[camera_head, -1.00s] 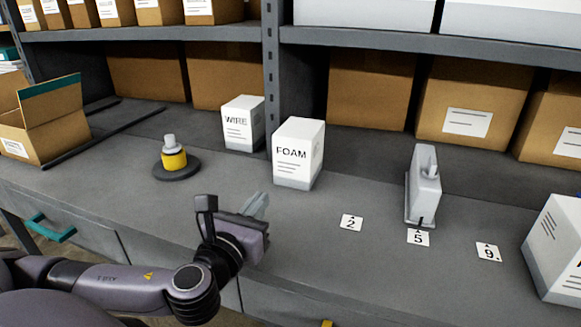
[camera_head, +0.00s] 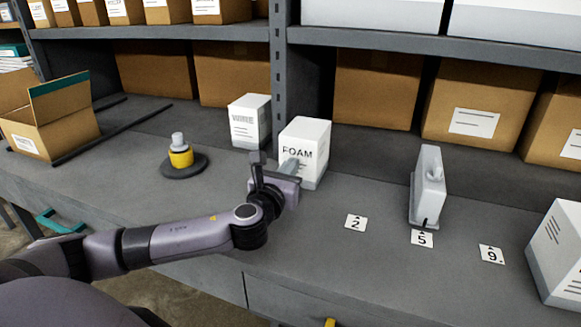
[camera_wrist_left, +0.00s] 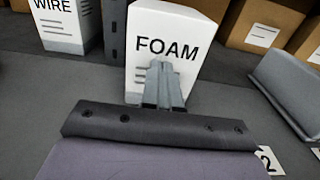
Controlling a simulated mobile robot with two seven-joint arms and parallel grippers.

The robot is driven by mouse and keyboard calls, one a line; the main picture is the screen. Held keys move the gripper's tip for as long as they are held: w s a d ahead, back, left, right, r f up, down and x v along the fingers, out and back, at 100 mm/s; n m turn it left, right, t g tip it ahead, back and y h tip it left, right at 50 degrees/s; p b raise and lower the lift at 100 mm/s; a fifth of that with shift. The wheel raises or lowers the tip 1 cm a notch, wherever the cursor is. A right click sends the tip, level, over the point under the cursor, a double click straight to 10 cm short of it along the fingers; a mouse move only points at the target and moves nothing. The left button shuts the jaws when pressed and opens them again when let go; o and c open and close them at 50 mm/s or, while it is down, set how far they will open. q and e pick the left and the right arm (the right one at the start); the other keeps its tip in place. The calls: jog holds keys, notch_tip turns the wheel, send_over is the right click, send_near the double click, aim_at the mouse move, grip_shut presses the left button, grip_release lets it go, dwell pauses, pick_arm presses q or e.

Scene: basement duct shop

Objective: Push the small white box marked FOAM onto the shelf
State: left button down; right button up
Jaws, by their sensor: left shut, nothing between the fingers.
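The small white box marked FOAM (camera_head: 309,146) stands upright on the grey bench, just in front of the shelf post. It also shows in the left wrist view (camera_wrist_left: 182,36), its lettered face toward my gripper. My left gripper (camera_head: 288,167) is shut and empty, its fingertips in front of the lower part of that face. In the left wrist view the shut fingers (camera_wrist_left: 162,75) overlap the face below the lettering; whether they touch it I cannot tell. The lower shelf (camera_head: 370,148) lies behind the box. My right gripper is not in view.
A white WIRE box (camera_head: 249,121) stands left of the FOAM box. A yellow-and-grey object on a dark disc (camera_head: 181,159) is further left. A grey device (camera_head: 428,186) and number cards (camera_head: 355,222) are at right. An open carton (camera_head: 50,118) sits far left.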

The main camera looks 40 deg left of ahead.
pick_arm(q)
jog(key=shift+w, duration=0.1)
dwell(0.3)
jog(key=x, duration=1.3)
jog(key=shift+w, duration=0.1)
